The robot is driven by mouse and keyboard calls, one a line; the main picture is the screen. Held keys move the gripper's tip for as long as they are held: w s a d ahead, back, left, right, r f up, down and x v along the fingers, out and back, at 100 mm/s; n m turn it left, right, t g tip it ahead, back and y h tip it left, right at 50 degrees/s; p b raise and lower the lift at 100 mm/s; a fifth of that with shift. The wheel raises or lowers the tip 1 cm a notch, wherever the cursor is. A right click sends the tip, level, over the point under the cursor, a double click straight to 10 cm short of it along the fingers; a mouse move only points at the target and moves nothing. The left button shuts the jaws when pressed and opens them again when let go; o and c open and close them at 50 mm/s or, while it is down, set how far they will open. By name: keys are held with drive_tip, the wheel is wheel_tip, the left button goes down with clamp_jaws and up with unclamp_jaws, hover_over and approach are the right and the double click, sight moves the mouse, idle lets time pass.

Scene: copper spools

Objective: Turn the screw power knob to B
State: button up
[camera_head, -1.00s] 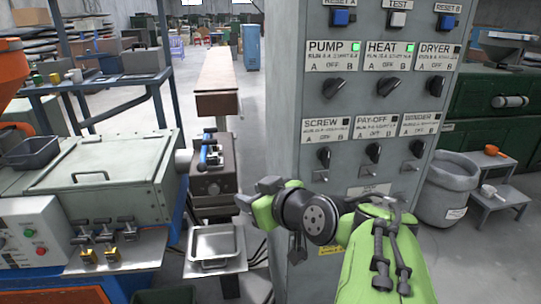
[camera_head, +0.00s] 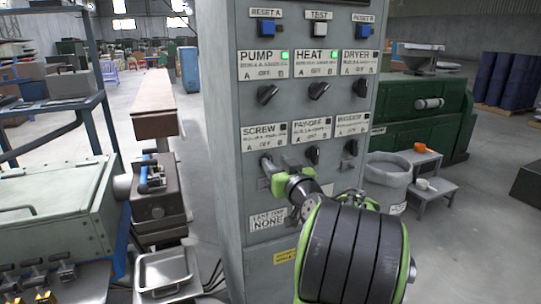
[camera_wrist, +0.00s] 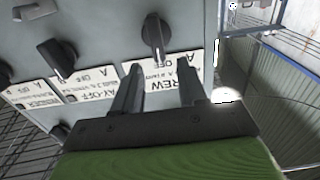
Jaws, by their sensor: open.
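The screw knob (camera_wrist: 155,35) is a black rotary knob on the grey cabinet panel. In the wrist view its pointer end, with a pale mark, faces the OFF side of its label. In the head view my gripper hides most of it. The SCREW label (camera_head: 263,136) sits above the knob, with A and B at its two sides. My gripper (camera_wrist: 158,82) is open and empty, its two fingers apart and directed toward the knob. In the head view my gripper (camera_head: 280,172) is close against the panel; I cannot tell whether it touches the knob.
The pay-off knob (camera_head: 312,155) and winder knob (camera_head: 351,147) are close on the right. The pump knob (camera_head: 267,94) and heat knob (camera_head: 318,91) are above. A metal tray (camera_head: 165,272) stands low at left, a grey bin (camera_head: 388,180) at right.

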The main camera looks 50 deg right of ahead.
sight(270, 158)
drive_tip(key=x, duration=0.4)
drive_tip(key=shift+w, duration=0.2)
drive_tip(key=shift+s, duration=0.1)
clamp_jaws()
